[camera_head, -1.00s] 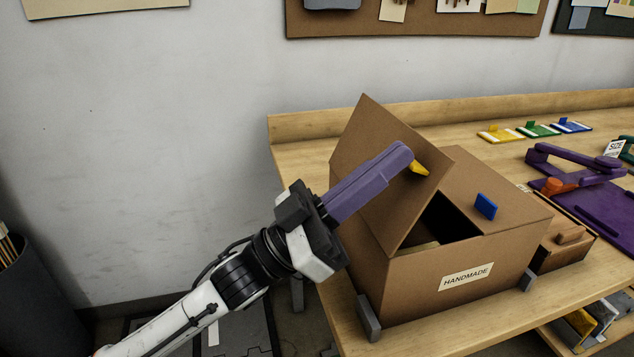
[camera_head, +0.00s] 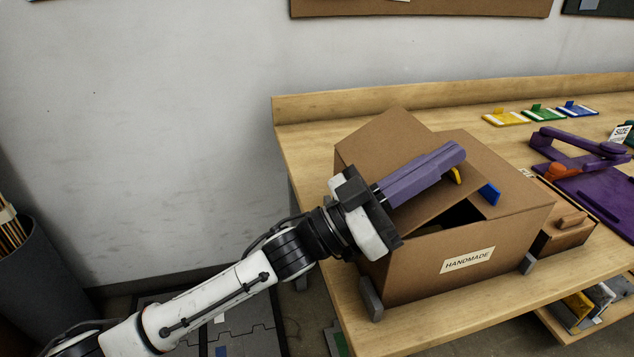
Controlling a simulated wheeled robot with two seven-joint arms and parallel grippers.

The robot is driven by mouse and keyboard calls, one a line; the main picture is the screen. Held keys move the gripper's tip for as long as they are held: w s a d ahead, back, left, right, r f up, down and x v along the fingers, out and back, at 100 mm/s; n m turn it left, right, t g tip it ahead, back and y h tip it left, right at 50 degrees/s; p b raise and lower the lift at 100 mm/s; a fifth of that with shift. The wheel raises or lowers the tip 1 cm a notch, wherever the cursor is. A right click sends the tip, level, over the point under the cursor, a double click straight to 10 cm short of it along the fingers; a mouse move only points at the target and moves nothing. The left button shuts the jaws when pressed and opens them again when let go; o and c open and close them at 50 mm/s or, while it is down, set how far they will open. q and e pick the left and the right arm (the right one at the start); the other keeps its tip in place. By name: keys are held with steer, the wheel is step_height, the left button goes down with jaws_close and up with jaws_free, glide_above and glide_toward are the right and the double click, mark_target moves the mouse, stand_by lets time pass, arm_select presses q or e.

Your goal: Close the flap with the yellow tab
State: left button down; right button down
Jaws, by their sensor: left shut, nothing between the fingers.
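A cardboard box (camera_head: 420,265) labelled HANDMADE stands on the wooden bench. Its left flap (camera_head: 390,135) carries the yellow tab (camera_head: 456,175) and is tilted partly down over the opening. Its right flap (camera_head: 510,185) carries a blue tab (camera_head: 490,194) and lies flat. A dark gap shows between the two flaps. My left gripper (camera_head: 459,153), with purple fingers, is shut and empty. It lies across the left flap from its outer side, its tips beside the yellow tab. It hides part of that flap. My right gripper is out of view.
Grey brackets (camera_head: 371,298) stand at the box's lower corners. A wooden box (camera_head: 562,232) sits close to its right. A purple stand (camera_head: 590,165) and yellow, green and blue tabbed cards (camera_head: 505,118) are farther right and back.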

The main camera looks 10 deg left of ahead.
arm_select(q)
steer(key=shift+w+d+f, duration=0.15)
steer(key=shift+d+f, duration=0.2)
stand_by(2.2)
steer(key=shift+r, duration=0.1)
stand_by(0.3)
